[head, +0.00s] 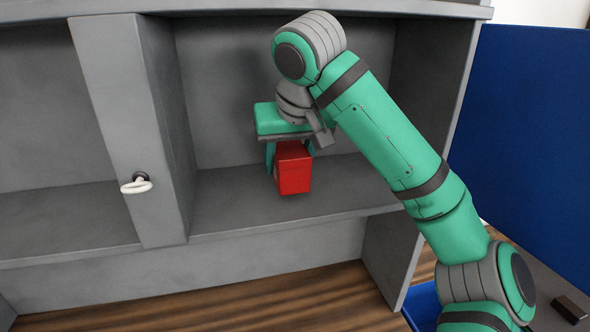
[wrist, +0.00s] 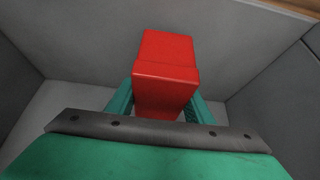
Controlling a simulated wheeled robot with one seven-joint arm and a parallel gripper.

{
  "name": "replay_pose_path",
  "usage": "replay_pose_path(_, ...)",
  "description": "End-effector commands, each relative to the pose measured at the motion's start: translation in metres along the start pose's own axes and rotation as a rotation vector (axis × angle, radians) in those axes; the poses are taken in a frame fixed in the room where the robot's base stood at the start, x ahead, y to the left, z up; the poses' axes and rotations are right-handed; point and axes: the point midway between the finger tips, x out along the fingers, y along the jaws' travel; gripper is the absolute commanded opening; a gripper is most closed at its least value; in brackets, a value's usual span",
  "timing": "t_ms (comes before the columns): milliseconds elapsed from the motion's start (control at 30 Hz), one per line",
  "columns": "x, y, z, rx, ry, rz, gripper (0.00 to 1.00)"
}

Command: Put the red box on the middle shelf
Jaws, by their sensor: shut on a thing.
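The red box (head: 294,172) is between the fingers of my gripper (head: 290,158), inside the right compartment of the grey shelf unit (head: 225,212). My gripper is shut on it and points down. In the head view the box's lower end is close to the shelf board; I cannot tell whether it touches. In the wrist view the red box (wrist: 165,70) stands out beyond the two green fingers (wrist: 160,105), one at each side. My wrist and the gripper's body hide the box's upper end in the head view.
A grey upright (head: 125,110) with a white ring-shaped hook (head: 137,184) divides the compartments. The left compartment (head: 60,215) is empty where visible. A blue panel (head: 530,140) stands at the right. A blue container (head: 422,305) and a small dark block (head: 569,309) are lower right.

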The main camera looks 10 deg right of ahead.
Motion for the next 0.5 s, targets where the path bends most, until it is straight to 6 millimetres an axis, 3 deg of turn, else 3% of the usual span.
replay_pose_path(200, 0.022, -0.002, 0.012, -0.002, 0.0, -0.001, 0.01)
replay_pose_path(333, 0.022, -0.004, 0.012, -0.005, 0.0, -0.003, 0.01)
replay_pose_path(500, 0.022, 0.007, 0.014, 0.01, 0.0, 0.004, 0.01)
